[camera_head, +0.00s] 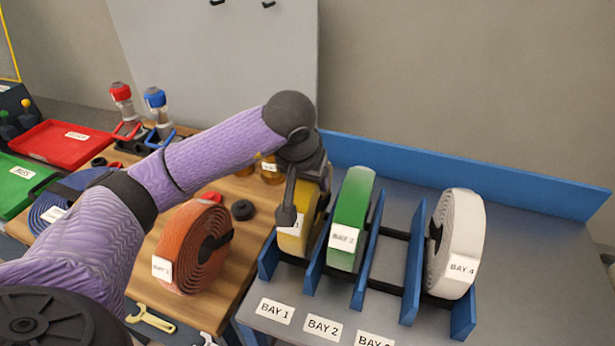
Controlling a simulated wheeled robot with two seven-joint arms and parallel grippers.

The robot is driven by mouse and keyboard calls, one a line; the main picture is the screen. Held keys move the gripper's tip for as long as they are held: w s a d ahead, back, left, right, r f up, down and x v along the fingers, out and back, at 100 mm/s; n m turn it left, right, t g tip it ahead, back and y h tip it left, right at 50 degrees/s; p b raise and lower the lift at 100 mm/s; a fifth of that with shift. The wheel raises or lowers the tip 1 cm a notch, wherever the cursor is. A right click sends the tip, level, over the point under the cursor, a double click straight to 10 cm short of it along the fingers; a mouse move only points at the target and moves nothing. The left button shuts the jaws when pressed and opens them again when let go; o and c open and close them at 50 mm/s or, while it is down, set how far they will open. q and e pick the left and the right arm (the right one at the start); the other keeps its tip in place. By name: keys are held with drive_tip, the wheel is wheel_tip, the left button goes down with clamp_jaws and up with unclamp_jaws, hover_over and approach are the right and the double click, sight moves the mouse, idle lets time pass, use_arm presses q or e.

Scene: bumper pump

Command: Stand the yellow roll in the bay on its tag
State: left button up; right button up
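The yellow roll (298,240) stands upright in the leftmost slot of the blue-walled rack, behind the label BAY 1 (275,310). Its white tag is partly covered, and a 1 seems to show. My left gripper (290,208) is at the upper part of the yellow roll, with one dark finger against or just in front of its face. The other finger is hidden, so I cannot tell whether it grips the roll. My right gripper is not in view.
A green roll (350,220) stands in the second slot and a white roll (461,240) in the fourth. The third slot is empty between blue dividers (413,265). An orange roll (190,247) stands on the wooden table (150,292). A blue roll (50,205) is farther left.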

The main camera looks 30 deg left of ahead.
use_arm(q)
drive_tip(key=o, duration=0.4)
drive_tip(key=shift+c, duration=0.2)
drive_tip(key=p+v, duration=0.2)
drive_tip(key=v, duration=1)
drive_tip(key=shift+s+r, duration=0.1)
